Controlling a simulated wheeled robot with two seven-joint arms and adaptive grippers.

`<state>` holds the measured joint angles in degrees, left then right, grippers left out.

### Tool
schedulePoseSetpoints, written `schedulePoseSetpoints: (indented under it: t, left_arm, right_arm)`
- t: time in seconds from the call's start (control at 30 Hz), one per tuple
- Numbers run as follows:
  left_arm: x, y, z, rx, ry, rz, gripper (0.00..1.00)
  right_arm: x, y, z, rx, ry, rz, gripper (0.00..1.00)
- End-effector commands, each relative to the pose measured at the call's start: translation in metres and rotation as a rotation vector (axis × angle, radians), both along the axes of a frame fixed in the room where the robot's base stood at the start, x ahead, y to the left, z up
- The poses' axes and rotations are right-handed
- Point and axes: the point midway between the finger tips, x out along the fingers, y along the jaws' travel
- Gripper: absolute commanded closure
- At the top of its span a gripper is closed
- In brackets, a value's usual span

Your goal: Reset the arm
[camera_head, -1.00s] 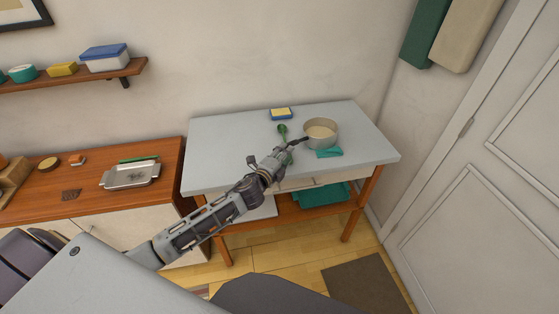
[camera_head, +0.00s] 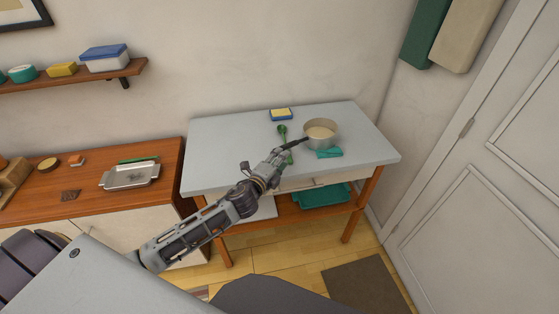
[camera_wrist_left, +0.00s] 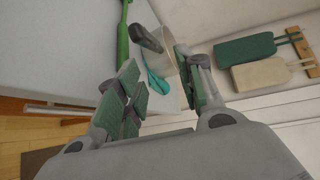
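My left gripper (camera_head: 281,157) is over the front part of the grey table, just short of the pot's handle. In the left wrist view its two green-padded fingers (camera_wrist_left: 157,72) are apart with nothing held between them. The grey pot (camera_head: 320,134) stands upright on the table, its dark handle (camera_wrist_left: 147,38) pointing toward the gripper. A green utensil (camera_head: 282,131) lies left of the pot, partly hidden by the gripper. A teal cloth (camera_head: 329,153) lies in front of the pot. My right gripper is not in view.
The grey table (camera_head: 222,150) has free room on its left side. A yellow and blue sponge (camera_head: 281,114) lies near its back edge. A wooden cabinet (camera_head: 95,194) with a metal tray (camera_head: 130,175) stands to the left. A teal bin (camera_head: 322,196) sits on the lower shelf.

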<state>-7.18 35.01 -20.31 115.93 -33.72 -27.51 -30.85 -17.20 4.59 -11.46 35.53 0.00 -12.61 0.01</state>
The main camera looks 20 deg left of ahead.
Motion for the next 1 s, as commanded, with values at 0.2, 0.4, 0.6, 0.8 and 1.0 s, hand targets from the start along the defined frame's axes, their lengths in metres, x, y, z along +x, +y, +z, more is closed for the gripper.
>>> schedulePoseSetpoints:
  t: [0.2,0.4,0.6,0.8,1.0]
  left_arm:
    - [0.000,0.000,0.000,0.000,0.000,0.000,0.63]
    - [-0.003,0.001,-0.002,-0.034,0.018,0.023,0.63]
    - [-0.020,0.005,-0.013,-0.177,0.099,0.123,0.63]
    - [-0.052,0.012,-0.034,-0.404,0.242,0.293,0.63]
    - [-0.096,0.014,-0.058,-0.624,0.404,0.476,0.63]
  right_arm:
    - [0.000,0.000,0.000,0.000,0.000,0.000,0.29]
    - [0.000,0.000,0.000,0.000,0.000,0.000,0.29]
    - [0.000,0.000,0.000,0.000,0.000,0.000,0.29]
    - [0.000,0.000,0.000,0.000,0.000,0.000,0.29]
    - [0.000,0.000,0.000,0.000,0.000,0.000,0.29]
